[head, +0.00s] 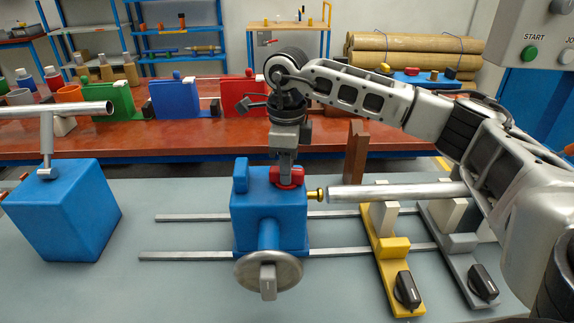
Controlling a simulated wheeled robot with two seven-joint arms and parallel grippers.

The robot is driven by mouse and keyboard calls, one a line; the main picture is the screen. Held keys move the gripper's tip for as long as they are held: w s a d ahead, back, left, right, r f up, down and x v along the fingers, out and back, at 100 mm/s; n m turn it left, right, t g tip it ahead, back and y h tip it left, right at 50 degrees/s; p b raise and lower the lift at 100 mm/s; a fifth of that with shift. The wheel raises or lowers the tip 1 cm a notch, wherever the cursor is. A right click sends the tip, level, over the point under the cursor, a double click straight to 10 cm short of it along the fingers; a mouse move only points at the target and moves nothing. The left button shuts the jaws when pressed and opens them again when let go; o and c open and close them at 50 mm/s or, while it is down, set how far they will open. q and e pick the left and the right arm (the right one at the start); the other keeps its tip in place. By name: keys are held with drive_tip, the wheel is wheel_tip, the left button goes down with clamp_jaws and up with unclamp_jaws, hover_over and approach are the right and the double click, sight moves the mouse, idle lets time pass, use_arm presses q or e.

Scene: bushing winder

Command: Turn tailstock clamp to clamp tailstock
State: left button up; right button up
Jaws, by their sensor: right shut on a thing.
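The blue tailstock (260,215) stands on two rails in the middle of the head view, with a handwheel (268,270) on its near face. A brass tip (316,194) points right from it, close to the left end of a grey bar (395,193). The red tailstock clamp (287,177) sits on top of the tailstock. My right gripper (286,172) points down from above and is shut on the red clamp; its fingertips are partly hidden against it. My left gripper is not in view.
A yellow support (388,262) and a grey support (462,265) with black knobs stand at right under the bar. A blue block (68,212) with a metal tube stands at left. A red-brown bench (180,138) with coloured fixtures runs behind.

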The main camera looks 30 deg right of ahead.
drive_tip(key=m, duration=0.6)
use_arm(q)
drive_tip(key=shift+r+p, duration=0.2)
drive_tip(key=shift+p, duration=0.2)
use_arm(e)
drive_tip(key=m, duration=0.5)
drive_tip(key=shift+r+m, duration=0.1)
drive_tip(key=shift+m, duration=0.3)
drive_tip(key=shift+w, duration=0.1)
drive_tip(key=o, duration=1)
use_arm(q)
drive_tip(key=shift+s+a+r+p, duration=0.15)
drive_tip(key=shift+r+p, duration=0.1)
drive_tip(key=shift+p, duration=0.45)
use_arm(e)
wheel_tip(320, 180, up, 16)
drive_tip(key=shift+f, duration=0.1)
